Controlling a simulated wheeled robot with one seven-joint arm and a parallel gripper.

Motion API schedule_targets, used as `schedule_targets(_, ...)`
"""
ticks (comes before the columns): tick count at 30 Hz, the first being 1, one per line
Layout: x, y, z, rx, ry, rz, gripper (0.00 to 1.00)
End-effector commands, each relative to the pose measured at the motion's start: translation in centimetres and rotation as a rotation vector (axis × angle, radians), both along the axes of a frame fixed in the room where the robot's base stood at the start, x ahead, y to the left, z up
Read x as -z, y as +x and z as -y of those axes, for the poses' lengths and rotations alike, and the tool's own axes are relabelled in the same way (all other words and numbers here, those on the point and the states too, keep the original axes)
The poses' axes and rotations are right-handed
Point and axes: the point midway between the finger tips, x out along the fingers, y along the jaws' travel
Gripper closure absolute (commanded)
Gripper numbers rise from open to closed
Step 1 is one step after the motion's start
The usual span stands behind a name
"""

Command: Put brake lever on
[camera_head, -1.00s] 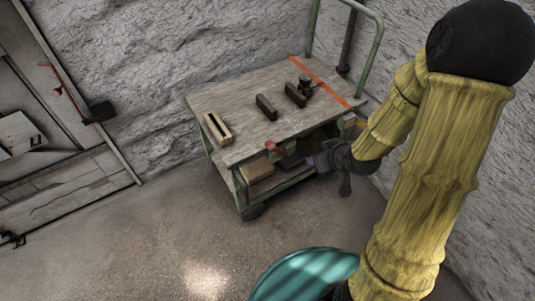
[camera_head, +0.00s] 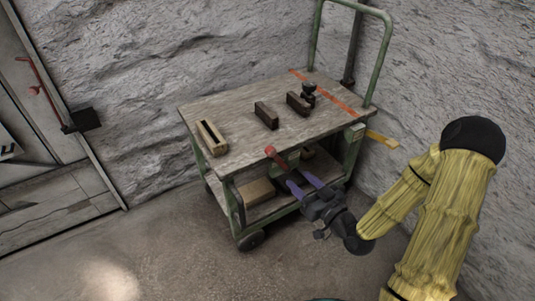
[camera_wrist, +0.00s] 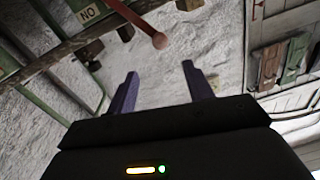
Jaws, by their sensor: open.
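A red lever (camera_head: 275,157) with a rounded end sticks out below the front edge of the cart's wooden top (camera_head: 240,110). In the wrist view the lever (camera_wrist: 138,20) comes down from the top, its round end just beyond the gap between my fingertips. My gripper (camera_head: 300,184) is in front of the cart, just below and right of the lever. Its two purple fingers are spread with nothing between them; they also show in the wrist view (camera_wrist: 160,70). A small plate reading "NO" in the picture (camera_wrist: 88,14) is near the lever.
Dark blocks (camera_head: 266,115) and a slotted wooden block (camera_head: 211,137) stand on the cart top. A yellow handle (camera_head: 382,139) juts from its right side. A lower shelf holds a wooden box (camera_head: 257,192). Rough walls stand behind and right; open floor lies front left.

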Motion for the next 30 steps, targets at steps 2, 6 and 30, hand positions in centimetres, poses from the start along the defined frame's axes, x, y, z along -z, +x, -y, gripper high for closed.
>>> schedule_targets(2, -0.1, 0.0, 0.0, 0.000, -0.001, -0.001, 0.48)
schedule_targets(6, 0.0, 0.1, -0.1, 0.000, -0.003, -0.002, 0.48)
schedule_targets(30, 0.1, 9.4, -7.3, -0.002, -0.002, -0.001, 0.48)
